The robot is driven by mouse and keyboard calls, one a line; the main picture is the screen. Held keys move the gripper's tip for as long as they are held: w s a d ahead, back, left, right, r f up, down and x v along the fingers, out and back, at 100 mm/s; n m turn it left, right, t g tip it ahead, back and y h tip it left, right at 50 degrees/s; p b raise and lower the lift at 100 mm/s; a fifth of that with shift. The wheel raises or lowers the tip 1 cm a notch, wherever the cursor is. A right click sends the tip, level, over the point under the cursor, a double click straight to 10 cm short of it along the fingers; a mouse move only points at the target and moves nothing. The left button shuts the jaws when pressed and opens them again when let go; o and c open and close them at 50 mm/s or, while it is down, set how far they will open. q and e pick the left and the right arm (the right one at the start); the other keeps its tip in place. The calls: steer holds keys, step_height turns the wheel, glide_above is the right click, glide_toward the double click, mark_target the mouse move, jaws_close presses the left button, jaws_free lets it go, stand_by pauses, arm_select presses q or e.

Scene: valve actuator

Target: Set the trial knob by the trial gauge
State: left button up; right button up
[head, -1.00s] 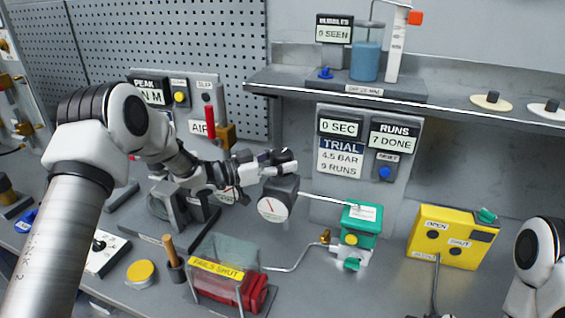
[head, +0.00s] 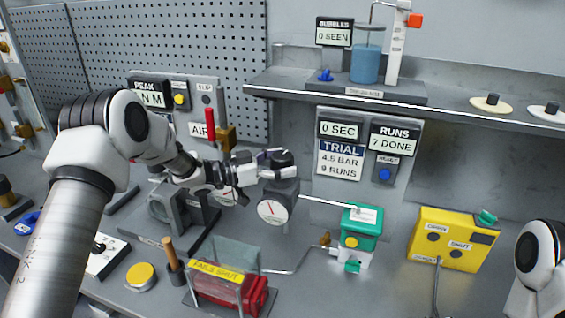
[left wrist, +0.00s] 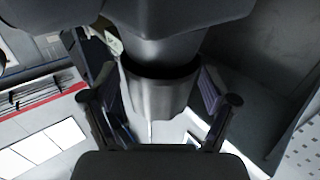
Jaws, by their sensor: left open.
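The trial gauge (head: 271,210) is a white dial with a red needle on a dark grey block, in the middle of the head view. My left gripper (head: 285,164) is open right above this block, its fingers pointing right. In the left wrist view, a silver cylinder with a dark upper part (left wrist: 155,92) stands between the open fingers; it looks like the trial knob, but I cannot tell whether either finger touches it. The trial panel (head: 341,160) reads 4.5 BAR, 9 RUNS, with 0 SEC above. My right gripper is out of view.
A thin tube runs right from the gauge block to a green and white valve unit (head: 361,228). A yellow box (head: 452,238) stands further right. A red actuator under a clear guard (head: 235,255) is in front. The shelf (head: 460,108) overhangs behind.

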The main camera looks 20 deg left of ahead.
arm_select(q)
steer(key=v, duration=1.2)
steer(key=shift+d, duration=0.1)
